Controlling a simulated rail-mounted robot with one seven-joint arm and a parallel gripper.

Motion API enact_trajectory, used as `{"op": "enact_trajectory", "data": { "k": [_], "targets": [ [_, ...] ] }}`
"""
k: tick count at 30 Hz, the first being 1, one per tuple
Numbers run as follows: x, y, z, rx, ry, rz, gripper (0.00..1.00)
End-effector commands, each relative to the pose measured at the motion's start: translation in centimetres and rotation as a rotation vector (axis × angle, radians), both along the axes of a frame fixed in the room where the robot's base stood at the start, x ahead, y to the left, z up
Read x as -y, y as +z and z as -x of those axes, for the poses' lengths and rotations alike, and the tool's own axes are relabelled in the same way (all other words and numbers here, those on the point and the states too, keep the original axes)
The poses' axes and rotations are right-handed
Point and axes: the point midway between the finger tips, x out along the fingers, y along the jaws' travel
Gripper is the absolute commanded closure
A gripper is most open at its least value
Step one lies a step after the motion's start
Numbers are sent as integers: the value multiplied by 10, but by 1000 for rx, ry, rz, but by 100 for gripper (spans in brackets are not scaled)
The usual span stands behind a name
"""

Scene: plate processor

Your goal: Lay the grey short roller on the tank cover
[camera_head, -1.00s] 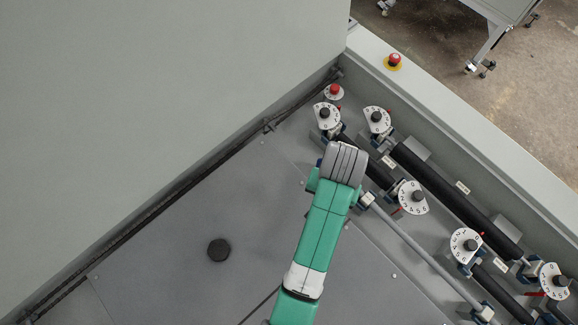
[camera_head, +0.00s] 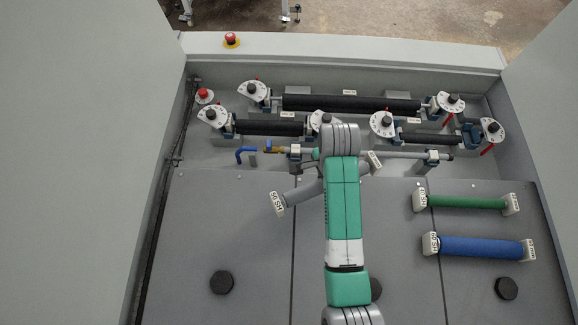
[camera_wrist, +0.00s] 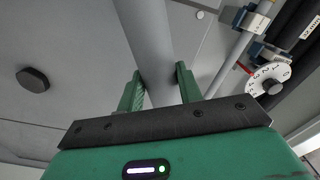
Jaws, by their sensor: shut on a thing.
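My gripper (camera_wrist: 160,80) is shut on the grey short roller (camera_wrist: 148,35), with one green finger on each side of its shaft. In the head view the roller (camera_head: 301,191) slants behind my wrist. Its white labelled end (camera_head: 278,203) shows at lower left and another pale end (camera_head: 375,163) at upper right; its middle is hidden. The tank cover (camera_head: 235,235) is the broad grey panelling beneath it. I cannot tell whether the roller touches the cover.
A green roller (camera_head: 467,203) and a blue roller (camera_head: 480,247) lie on the cover at right. Black knobs (camera_head: 222,282) stand up from it. Dialled holders with black rollers (camera_head: 350,103) and a thin grey bar (camera_head: 400,155) line the back. The left cover panel is mostly clear.

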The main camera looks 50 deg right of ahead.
Motion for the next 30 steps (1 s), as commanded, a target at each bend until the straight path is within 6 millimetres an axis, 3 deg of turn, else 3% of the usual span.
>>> {"op": "enact_trajectory", "data": {
  "k": [3, 6, 13, 17, 24, 30],
  "targets": [
    [34, -5, 31, 2, -255, -2, 100],
    [49, -7, 47, 0, -393, -3, 100],
    [56, -8, 56, 0, -475, -4, 100],
    [35, -8, 41, -2, -467, -4, 100],
    [-25, -14, -5, -1, -465, -4, 100],
    [-61, -20, -34, 0, -468, -4, 100]
  ]
}}
